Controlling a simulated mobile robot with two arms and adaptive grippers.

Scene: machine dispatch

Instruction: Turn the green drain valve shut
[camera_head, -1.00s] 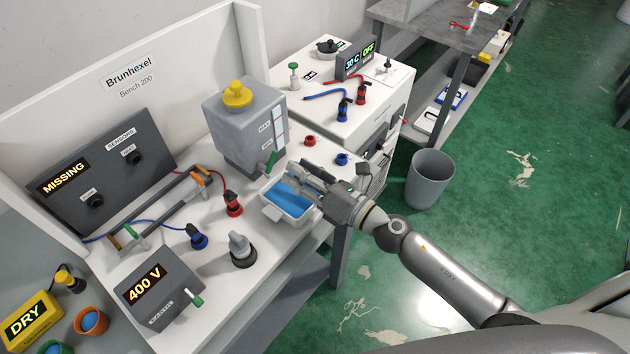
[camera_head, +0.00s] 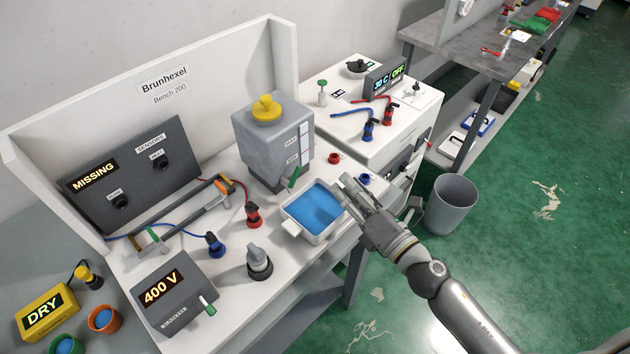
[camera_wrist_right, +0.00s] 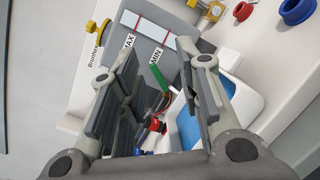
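The green drain valve handle (camera_head: 294,177) sticks out tilted at the lower front of the grey tank (camera_head: 268,140) with a yellow cap. It also shows in the right wrist view (camera_wrist_right: 143,70), between my finger pads and beyond them. My right gripper (camera_head: 350,194) is at the right edge of the white tray (camera_head: 291,229), apart from the handle. In the wrist view its fingers (camera_wrist_right: 158,70) are spread, with nothing between them. The tray holds something blue, with a flat surface, below the valve. My left gripper is not in view.
Red (camera_head: 253,215) and blue (camera_head: 214,244) connectors, a grey knob (camera_head: 259,262) and a 400 V box (camera_head: 172,291) stand on the bench left of the tray. Red (camera_head: 334,158) and blue rings lie behind. A grey bin (camera_head: 450,204) stands on the green floor.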

